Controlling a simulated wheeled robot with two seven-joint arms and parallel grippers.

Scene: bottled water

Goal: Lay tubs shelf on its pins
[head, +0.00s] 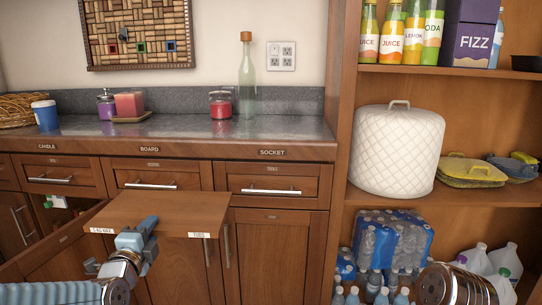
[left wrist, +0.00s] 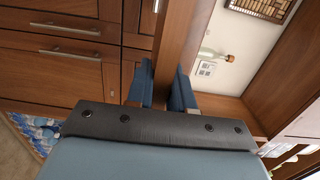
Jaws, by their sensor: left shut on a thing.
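The tubs shelf (head: 170,208) is a flat brown wooden board with a "TUBS" label on its front edge at the right and a second label, hard to read, at the left. My left gripper (head: 138,243) is shut on its front edge, left of the middle. The board is held roughly level in front of the lower cabinets. In the left wrist view the board (left wrist: 172,45) runs between the two blue fingers (left wrist: 162,90). I cannot make out any pins. My right gripper is not in view; only a metal part of my right arm shows at the bottom right.
The grey counter (head: 180,140) carries a glass bottle (head: 247,85), candles and a blue cup (head: 46,115). An open compartment (head: 60,212) at left holds a green-and-white item. The right bookcase (head: 470,95) holds drinks, a quilted cover (head: 396,150) and water packs (head: 385,245).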

